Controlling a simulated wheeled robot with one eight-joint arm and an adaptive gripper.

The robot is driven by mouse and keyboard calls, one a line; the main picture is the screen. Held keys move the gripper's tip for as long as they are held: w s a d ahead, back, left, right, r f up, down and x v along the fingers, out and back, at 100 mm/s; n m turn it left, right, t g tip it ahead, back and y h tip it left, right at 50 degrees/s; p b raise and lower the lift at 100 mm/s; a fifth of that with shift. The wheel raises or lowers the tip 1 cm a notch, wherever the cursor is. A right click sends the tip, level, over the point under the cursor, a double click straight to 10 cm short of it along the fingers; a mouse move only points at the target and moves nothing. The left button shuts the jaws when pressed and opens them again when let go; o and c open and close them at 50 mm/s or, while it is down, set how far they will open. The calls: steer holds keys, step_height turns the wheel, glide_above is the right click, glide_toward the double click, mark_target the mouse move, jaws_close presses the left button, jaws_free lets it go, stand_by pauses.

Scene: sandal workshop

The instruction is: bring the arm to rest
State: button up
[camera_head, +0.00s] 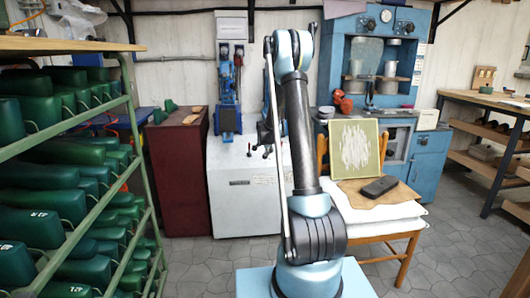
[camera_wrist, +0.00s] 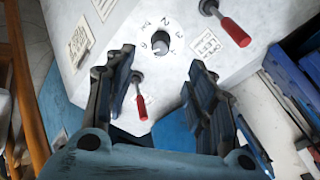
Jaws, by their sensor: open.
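My arm (camera_head: 296,130) stands upright in the middle of the head view, bent over at its top. My gripper (camera_wrist: 162,72) shows in the wrist view with its two dark fingers spread apart. Nothing is between the fingers. Behind the fingers is the white face of a machine with a numbered dial (camera_wrist: 160,42) and red-handled levers (camera_wrist: 235,32). I cannot tell how far the fingertips are from it. In the head view the gripper is mostly hidden behind the arm.
A green rack (camera_head: 140,150) of shoe lasts stands left. The white machine cabinet (camera_head: 240,190) and a dark red cabinet (camera_head: 172,175) stand behind the arm. A chair (camera_head: 405,255) with a cushion, framed panel (camera_head: 354,148) and dark object (camera_head: 380,187) stands close right. Floor (camera_head: 455,250) is clear further right.

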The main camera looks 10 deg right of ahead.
steer(key=s+d+r+n+g, duration=0.1)
steer(key=s+r+n+g, duration=0.35)
steer(key=s, duration=1.15)
steer(key=s+d+r+n+t, duration=0.15)
steer(key=s+r, duration=0.55)
steer(key=s, duration=0.8)
steer(key=s+f+n+g, duration=0.2)
steer(key=s+f+n, duration=0.1)
steer(key=s, duration=1.3)
steer(key=s+a+f+n+g+y, duration=0.1)
steer(key=s+f, duration=0.4)
steer(key=s, duration=1.2)
steer(key=n+g, duration=0.1)
steer(key=n, duration=0.1)
steer(key=shift+a+f+n, duration=0.2)
steer(key=shift+f+n, duration=0.15)
steer(key=shift+n, duration=0.05)
steer(key=shift+w+f, duration=0.2)
steer(key=shift+w, duration=0.2)
